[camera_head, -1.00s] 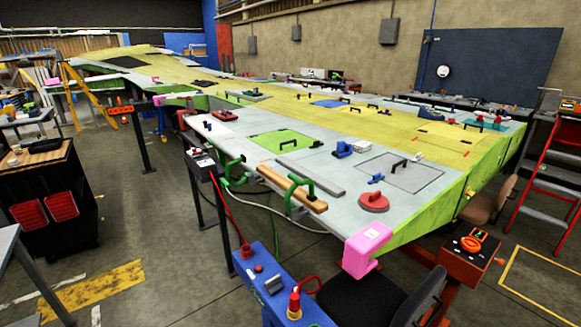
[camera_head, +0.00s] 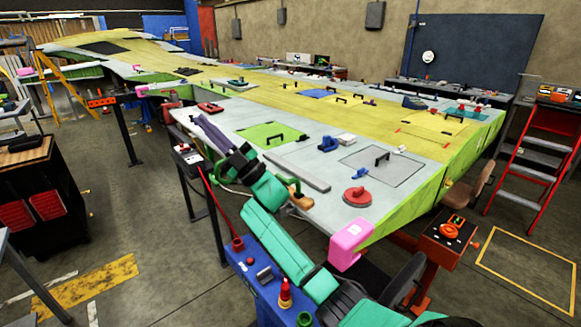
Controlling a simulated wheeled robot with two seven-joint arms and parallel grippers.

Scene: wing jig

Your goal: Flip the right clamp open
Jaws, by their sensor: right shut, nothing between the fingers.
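My right arm reaches up from the bottom of the head view, and my right gripper (camera_head: 204,122) is over the front edge of the wing panel (camera_head: 330,207). The gripper is shut and empty, its fingers pointing up and left. The arm covers most of the wooden bar (camera_head: 304,201) on the panel's front edge; only its right end shows. The right green clamp on this bar is largely hidden behind my arm, so I cannot tell its handle's position. The left green clamp is hidden too. My left gripper is not in view.
A pink block (camera_head: 350,243) is on the panel's near corner, and a red disc (camera_head: 357,196) lies on top. A blue box (camera_head: 246,285) with red knobs stands below my arm. An orange control box (camera_head: 449,238) stands at the right.

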